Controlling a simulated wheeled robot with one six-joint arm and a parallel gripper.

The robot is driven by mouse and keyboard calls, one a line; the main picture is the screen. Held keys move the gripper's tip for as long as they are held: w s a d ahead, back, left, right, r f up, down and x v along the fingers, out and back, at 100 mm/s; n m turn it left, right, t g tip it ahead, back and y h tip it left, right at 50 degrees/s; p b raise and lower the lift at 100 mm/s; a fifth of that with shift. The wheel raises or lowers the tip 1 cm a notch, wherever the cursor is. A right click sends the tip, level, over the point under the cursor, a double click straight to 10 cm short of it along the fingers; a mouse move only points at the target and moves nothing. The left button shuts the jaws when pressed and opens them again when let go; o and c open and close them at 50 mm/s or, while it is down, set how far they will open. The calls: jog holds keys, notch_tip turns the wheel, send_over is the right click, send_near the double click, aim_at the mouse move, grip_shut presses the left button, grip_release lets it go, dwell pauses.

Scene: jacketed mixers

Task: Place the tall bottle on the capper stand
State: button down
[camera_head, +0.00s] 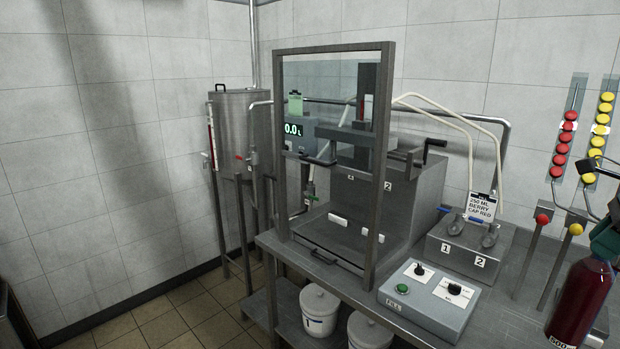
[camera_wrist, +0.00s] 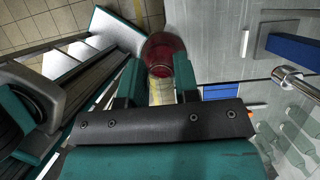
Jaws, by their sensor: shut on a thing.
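In the wrist view my gripper's two fingers (camera_wrist: 158,88) close around the red bottle (camera_wrist: 159,58). At the right are a red-knobbed lever (camera_head: 543,220) and a yellow-knobbed lever (camera_head: 575,230), below chutes of red caps (camera_head: 566,138) and yellow caps (camera_head: 601,130). I cannot make out the capper stand itself.
A framed clear guard (camera_head: 333,150) encloses a filling machine on the steel bench. A control box (camera_head: 428,300) with a green button and a numbered block (camera_head: 462,252) stand in front. A card (camera_head: 481,206) reads 250 ML BERRY CAP RED. White buckets (camera_head: 319,308) sit below.

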jog(key=shift+w+a+f+n, duration=0.25)
jog(key=shift+w+f+n, duration=0.05)
jog(key=shift+f, duration=0.3)
jog(key=w+a+f+n+g+y+b, duration=0.1)
jog(key=w+a+f+n+g+b, duration=0.15)
jog(key=a+f+n, duration=0.5)
jog(key=w+a+f+n+g+b, duration=0.1)
jog(key=w+a+f+n+g, duration=0.25)
jog(key=f, duration=0.65)
jog(key=s+a+f+n+g+h+b, duration=0.1)
jog(key=s+a+f+n+h, duration=0.1)
jog(key=a+f+n, duration=0.4)
jog(key=s+a+f+n+h+b, duration=0.1)
jog(key=a+f+n+h, duration=0.1)
jog(key=a+f+n, duration=0.4)
notch_tip(320, 180, down, 5)
jog(key=n, duration=0.4)
jog(key=shift+s+a+g+b, duration=0.15)
jog(key=shift+s+g+b, duration=0.25)
